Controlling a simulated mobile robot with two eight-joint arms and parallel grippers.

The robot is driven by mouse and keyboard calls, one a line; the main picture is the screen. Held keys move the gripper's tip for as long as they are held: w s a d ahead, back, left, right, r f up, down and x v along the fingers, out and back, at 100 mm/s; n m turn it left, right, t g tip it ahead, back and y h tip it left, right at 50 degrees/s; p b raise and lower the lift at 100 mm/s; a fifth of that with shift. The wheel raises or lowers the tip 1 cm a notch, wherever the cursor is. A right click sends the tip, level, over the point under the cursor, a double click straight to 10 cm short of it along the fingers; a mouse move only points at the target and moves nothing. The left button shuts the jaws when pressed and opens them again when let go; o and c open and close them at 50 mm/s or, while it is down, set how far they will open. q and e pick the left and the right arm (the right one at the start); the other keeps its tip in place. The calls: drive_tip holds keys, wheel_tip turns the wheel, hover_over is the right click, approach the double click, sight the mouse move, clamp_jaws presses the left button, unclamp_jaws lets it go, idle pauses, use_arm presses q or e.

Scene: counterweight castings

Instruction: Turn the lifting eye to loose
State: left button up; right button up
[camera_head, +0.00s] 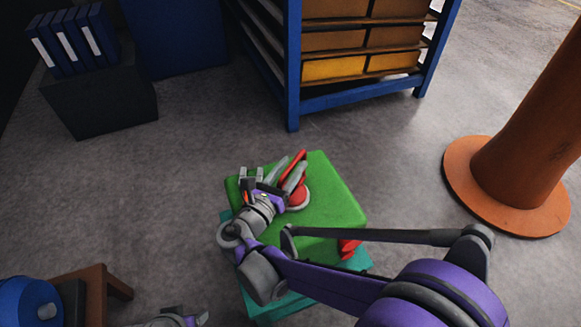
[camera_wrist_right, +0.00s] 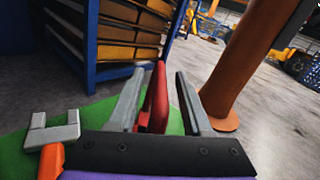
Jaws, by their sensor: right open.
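A green block-shaped casting (camera_head: 335,200) lies below my right arm. On its top is a red lifting eye (camera_head: 300,196) with a round base and a raised red part, which stands up between the fingers in the right wrist view (camera_wrist_right: 155,100). My right gripper (camera_head: 286,172) is open, with one grey finger on each side of the red part. The red part is nearer the left finger in the wrist view; I cannot tell whether they touch. My left gripper (camera_head: 190,318) shows only partly at the bottom edge, and its jaws are unclear.
The green casting rests on a teal block (camera_head: 270,305). Another red part (camera_head: 348,247) shows at its near side, partly behind my arm. A blue rack with boxes (camera_head: 292,70) stands behind, an orange column (camera_head: 510,175) at right, and a brown stool (camera_head: 95,285) at lower left.

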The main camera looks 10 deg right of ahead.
drive_tip(key=shift+c, duration=0.2)
clamp_jaws()
idle(1.2)
